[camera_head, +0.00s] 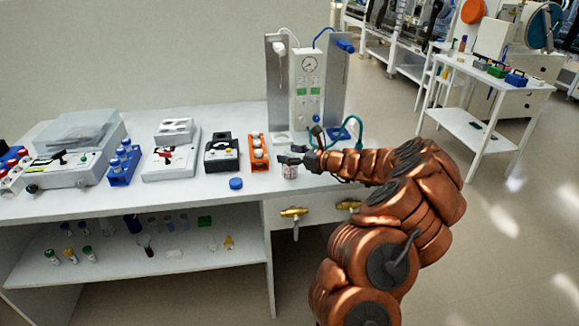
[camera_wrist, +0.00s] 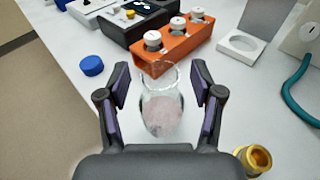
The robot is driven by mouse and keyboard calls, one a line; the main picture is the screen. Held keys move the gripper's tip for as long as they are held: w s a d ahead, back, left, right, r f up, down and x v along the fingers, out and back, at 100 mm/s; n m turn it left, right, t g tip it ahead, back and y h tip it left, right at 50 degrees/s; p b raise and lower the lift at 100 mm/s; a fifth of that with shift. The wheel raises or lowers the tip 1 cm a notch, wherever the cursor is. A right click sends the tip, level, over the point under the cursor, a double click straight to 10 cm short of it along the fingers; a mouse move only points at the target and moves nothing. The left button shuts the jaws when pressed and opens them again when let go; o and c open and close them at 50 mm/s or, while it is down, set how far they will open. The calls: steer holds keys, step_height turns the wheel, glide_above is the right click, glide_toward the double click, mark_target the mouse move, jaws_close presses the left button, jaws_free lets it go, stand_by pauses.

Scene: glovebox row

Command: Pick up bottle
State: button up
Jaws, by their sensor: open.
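A clear glass bottle (camera_wrist: 161,108) stands upright on the white bench, with an open rim and a pale pinkish content low inside. It also shows in the head view (camera_head: 290,172), partly covered by my gripper (camera_head: 289,160). In the wrist view my gripper (camera_wrist: 160,85) is open, with one finger on each side of the bottle. Gaps show between both fingers and the glass. A blue cap (camera_head: 236,184) lies on the bench to the left of the bottle, and it also shows in the wrist view (camera_wrist: 92,66).
An orange rack (camera_head: 259,152) with white-capped vials stands just behind the bottle. A black device (camera_head: 222,153) is left of it. A gauge panel with tubing (camera_head: 308,85) stands at the back right. Brass valves (camera_head: 294,212) project below the bench's front edge.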

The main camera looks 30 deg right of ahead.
steer(key=shift+c, duration=0.2)
jaws_close()
stand_by(0.4)
